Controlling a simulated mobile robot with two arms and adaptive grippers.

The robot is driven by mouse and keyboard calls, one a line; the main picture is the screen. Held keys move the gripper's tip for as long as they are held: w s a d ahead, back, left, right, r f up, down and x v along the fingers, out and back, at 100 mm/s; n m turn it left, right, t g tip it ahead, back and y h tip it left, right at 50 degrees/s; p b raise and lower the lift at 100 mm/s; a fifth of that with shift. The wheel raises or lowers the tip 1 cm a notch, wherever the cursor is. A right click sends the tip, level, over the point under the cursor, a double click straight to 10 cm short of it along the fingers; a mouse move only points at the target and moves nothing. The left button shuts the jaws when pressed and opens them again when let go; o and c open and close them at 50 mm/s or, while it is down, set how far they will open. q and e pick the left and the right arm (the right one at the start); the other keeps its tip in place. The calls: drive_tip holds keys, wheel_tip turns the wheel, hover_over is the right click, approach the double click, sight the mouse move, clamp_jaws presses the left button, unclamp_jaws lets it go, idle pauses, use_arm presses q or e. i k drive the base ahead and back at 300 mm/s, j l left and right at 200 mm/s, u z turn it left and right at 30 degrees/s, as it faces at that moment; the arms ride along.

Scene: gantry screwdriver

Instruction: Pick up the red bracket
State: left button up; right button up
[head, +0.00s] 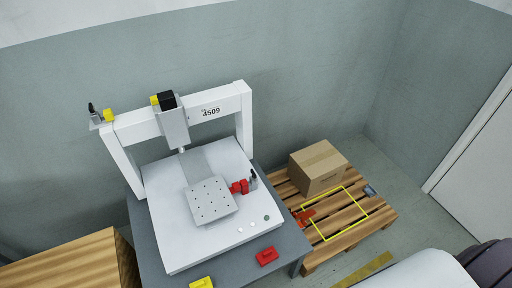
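A small red block-like part (267,256), which may be the red bracket, lies at the front edge of the grey table, in front of the white gantry machine (175,245). A second red part (239,187) sits on the machine bed, beside the perforated plate (211,201). An orange-red piece (305,216) lies on the wooden pallet, at the left side of a yellow outline. I cannot tell for certain which of these is the bracket. Neither of my grippers shows in the head view.
A cardboard box (318,167) stands on the pallet (350,236), right of the table (228,268). A yellow part (202,283) is at the table's front. A wooden crate (70,262) stands at the lower left. The yellow-outlined pallet area is mostly clear.

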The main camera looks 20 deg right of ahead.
sight(270, 254)
drive_tip(key=z, duration=0.8)
drive_tip(key=k+j, duration=0.05)
drive_tip(key=k, duration=0.05)
